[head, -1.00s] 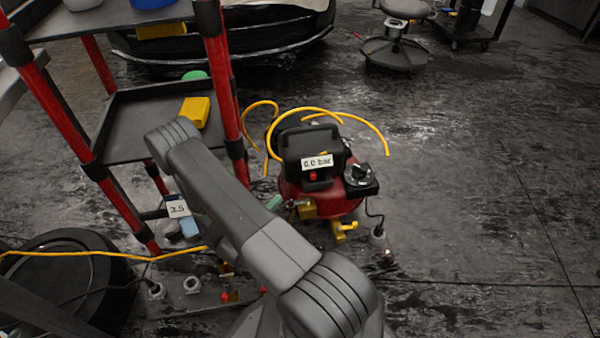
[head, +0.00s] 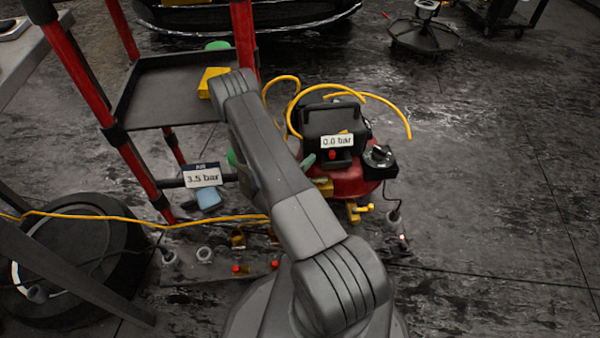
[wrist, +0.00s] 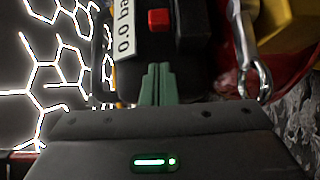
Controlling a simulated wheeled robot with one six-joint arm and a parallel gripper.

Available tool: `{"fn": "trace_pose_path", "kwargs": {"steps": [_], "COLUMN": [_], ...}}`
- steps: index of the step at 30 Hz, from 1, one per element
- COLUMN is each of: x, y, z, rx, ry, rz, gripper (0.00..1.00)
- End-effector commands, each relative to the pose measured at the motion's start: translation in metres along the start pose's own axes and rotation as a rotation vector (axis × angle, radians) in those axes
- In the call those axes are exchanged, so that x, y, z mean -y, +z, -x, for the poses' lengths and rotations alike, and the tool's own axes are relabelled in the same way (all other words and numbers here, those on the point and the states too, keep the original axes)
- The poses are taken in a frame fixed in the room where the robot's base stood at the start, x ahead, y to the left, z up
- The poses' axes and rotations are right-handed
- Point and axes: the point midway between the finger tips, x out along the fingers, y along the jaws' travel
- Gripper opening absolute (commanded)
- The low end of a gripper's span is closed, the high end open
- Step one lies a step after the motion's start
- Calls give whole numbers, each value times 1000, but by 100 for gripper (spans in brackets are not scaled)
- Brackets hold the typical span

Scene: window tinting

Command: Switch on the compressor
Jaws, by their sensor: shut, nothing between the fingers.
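The compressor has a red tank (head: 352,183) and a black top housing (head: 318,121) with a handle. It stands on the floor right of centre in the head view. Its label (head: 337,141) reads 0.0 bar. A small red switch (head: 332,154) sits just below the label; it also shows in the wrist view (wrist: 160,20) at the top. My gripper (wrist: 158,70) has green fingers pressed together and empty. Their tips are close to the switch, below it in the wrist view; a small gap shows. In the head view the fingertips (head: 308,161) are left of the switch.
A yellow hose (head: 350,93) loops over the compressor, and a black knob box (head: 379,156) sits on its right. A red-post shelf cart (head: 165,92) stands close on the left, with a 3.5 bar sign (head: 202,176). A yellow cable (head: 130,219) crosses the floor. Floor to the right is clear.

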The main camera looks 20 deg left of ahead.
Motion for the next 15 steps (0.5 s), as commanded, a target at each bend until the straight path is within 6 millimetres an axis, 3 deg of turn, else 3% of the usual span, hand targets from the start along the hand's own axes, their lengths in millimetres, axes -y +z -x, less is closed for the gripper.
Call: {"fn": "trace_pose_path", "kwargs": {"steps": [6,15], "x": [1,0], "y": [21,29], "z": [-25,-33], "rx": [3,-1], "ry": [0,0], "rz": [1,0], "gripper": [0,0]}}
